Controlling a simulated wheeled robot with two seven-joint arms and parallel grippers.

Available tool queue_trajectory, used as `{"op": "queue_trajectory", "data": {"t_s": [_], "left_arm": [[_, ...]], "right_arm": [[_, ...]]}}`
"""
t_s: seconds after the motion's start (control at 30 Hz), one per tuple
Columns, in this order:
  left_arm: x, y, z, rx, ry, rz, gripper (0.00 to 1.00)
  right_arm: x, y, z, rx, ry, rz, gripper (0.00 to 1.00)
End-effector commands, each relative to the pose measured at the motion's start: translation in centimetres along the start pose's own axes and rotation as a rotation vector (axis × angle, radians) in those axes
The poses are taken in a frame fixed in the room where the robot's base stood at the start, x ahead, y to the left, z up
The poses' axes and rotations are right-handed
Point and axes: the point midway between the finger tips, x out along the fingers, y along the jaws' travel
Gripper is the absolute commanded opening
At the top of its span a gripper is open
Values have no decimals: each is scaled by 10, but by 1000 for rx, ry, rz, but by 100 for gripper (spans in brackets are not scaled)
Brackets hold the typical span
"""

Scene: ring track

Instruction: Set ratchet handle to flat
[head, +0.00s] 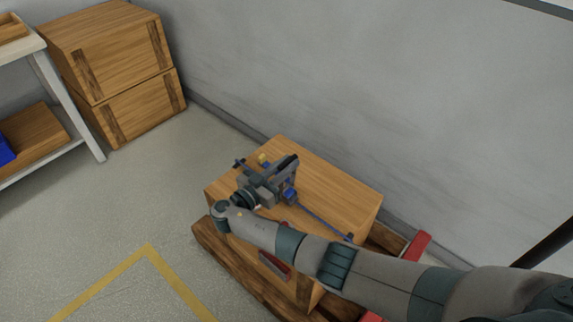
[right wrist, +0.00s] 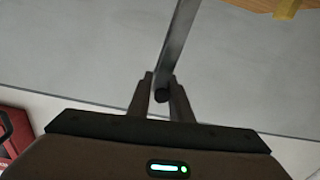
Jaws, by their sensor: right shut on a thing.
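A blue strap (head: 322,220) runs across the top of a wooden crate (head: 335,187). My right gripper (head: 284,172) is over the crate top at the strap. In the right wrist view, its two fingers (right wrist: 162,92) are shut on a grey metal bar, the ratchet handle (right wrist: 179,40). The bar's dark rounded end sits between the fingertips, and the bar runs up and out of the picture. The gripper hides much of the ratchet in the head view, so the handle's angle to the crate top is hard to tell. My left gripper is not in view.
The crate stands on a wooden pallet (head: 213,247) with red parts (head: 418,246) at its right. A grey wall (head: 400,110) is close behind. Two stacked crates (head: 120,55) and a shelf (head: 68,105) stand at left. The floor (head: 130,205) at left is clear.

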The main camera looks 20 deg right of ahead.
Motion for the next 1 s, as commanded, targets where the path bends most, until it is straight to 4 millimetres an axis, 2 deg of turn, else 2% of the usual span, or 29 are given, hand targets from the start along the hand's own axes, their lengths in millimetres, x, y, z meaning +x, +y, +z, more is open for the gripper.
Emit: {"op": "queue_trajectory", "data": {"t_s": [0.8, 1.0], "left_arm": [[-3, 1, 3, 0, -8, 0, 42], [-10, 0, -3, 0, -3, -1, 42]], "right_arm": [[1, 5, 2, 22, 0, 3, 0], [1, 9, 3, 48, -1, 4, 0]]}}
